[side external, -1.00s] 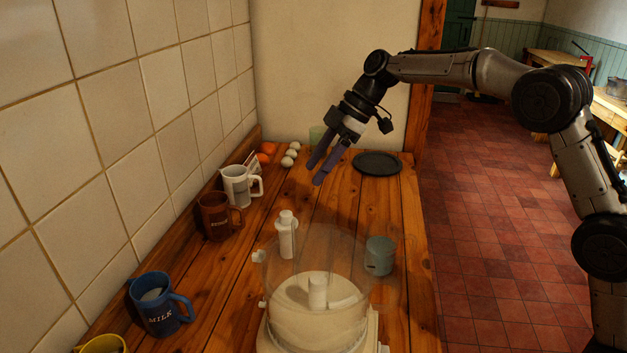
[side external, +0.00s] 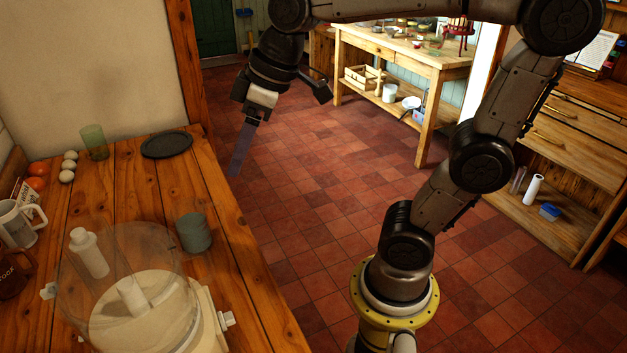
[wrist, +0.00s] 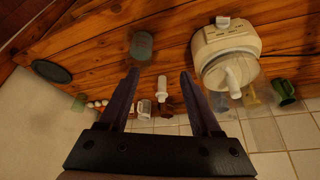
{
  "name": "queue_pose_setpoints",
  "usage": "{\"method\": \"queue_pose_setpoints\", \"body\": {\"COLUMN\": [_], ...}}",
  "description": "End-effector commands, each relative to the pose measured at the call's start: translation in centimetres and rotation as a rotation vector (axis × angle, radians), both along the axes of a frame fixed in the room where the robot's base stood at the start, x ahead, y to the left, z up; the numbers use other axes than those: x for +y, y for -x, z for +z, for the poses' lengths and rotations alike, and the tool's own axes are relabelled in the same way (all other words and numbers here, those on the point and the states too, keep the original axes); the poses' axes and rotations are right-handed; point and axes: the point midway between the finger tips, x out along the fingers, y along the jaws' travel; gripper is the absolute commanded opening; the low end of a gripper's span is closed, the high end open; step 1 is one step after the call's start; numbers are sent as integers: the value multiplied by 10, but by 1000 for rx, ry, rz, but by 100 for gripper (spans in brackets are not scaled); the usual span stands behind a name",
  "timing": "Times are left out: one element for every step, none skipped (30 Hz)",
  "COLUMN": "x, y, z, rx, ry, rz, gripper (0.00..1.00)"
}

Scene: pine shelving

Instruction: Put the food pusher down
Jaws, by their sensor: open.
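The white food pusher (side external: 88,252) stands on the wooden counter, behind the clear bowl of the food processor (side external: 150,315) and partly seen through it. It also shows in the wrist view (wrist: 162,88), between my fingers in the picture but well away from them. My gripper (side external: 235,172) is empty and points down beside the counter's right edge, with the floor behind it in the side view. Its two fingers line up there. In the wrist view my gripper (wrist: 160,76) shows both fingers spread apart.
A blue-grey canister (side external: 194,232) stands right of the processor. A dark plate (side external: 166,145), a green glass (side external: 94,142) and eggs (side external: 67,167) are at the back. A white mug (side external: 18,222) and a brown mug (side external: 14,270) are at left. Mid-counter is bare.

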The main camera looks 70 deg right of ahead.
Motion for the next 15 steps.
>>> {"method": "queue_pose_setpoints", "body": {"x": [-5,-9,-13,-16,-18,-21,-23,-25,-27,-28,-29,-30,-30,-31,-31], "y": [25,37,52,62,71,82,89,95,101,104,107,110,111,112,112], "z": [-7,-12,-20,-25,-30,-37,-42,-46,-51,-53,-56,-58,-59,-60,-61], "rx": [-11,-18,-24,-30,-36,-43,-48,-51,-56,-60,-62,-65,-66,-65,-64], "ry": [2,2,2,3,0,-1,-3,-3,-5,-7,-8,-8,-9,-10,-9], "rz": [-59,-96,-143,-175,-204,-239,-263,-282,-306,-319,-329,-340,-345,-349,-352], "gripper": [65,65,65,65,65,65,65,65,65,65,65,65,65,65,65]}}
